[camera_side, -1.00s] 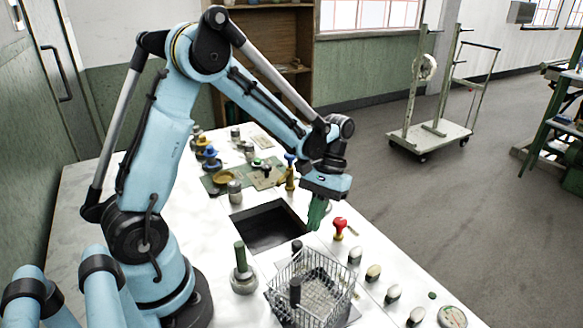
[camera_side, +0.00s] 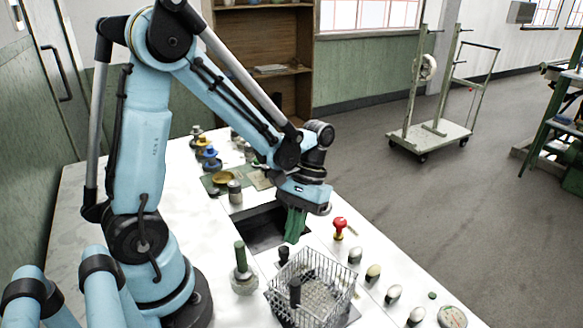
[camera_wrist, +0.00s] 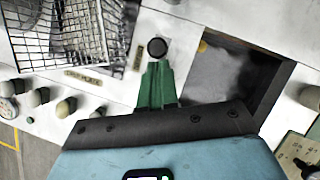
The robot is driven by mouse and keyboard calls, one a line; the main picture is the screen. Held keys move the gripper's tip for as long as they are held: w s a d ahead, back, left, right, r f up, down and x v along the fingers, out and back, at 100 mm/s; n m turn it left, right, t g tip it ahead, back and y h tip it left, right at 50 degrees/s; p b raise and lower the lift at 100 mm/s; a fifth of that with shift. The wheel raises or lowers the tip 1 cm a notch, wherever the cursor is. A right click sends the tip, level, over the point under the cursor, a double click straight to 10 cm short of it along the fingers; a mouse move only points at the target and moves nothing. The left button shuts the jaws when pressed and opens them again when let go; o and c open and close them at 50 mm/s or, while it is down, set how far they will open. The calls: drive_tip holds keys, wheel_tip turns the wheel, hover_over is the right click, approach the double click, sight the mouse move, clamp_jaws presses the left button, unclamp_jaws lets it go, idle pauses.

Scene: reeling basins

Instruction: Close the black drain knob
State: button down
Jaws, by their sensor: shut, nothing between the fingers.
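The black drain knob (camera_side: 284,254) stands on the white counter between the dark basin opening and the wire basket in the side view. In the wrist view the round black knob (camera_wrist: 157,47) is just beyond my green fingertips. My gripper (camera_side: 291,239) points down at the basin's near edge, close to the knob. In the wrist view my gripper (camera_wrist: 158,68) has its fingers together with nothing between them. I cannot tell whether the fingertips touch the knob.
The dark basin opening (camera_side: 252,236) lies behind my gripper. The wire basket (camera_side: 328,298) stands in front of the knob, and a green-handled tool (camera_side: 243,280) is at left. A red knob (camera_side: 339,225) and several pale oval pieces line the right side.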

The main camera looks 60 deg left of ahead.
drive_tip(key=shift+s, duration=0.6)
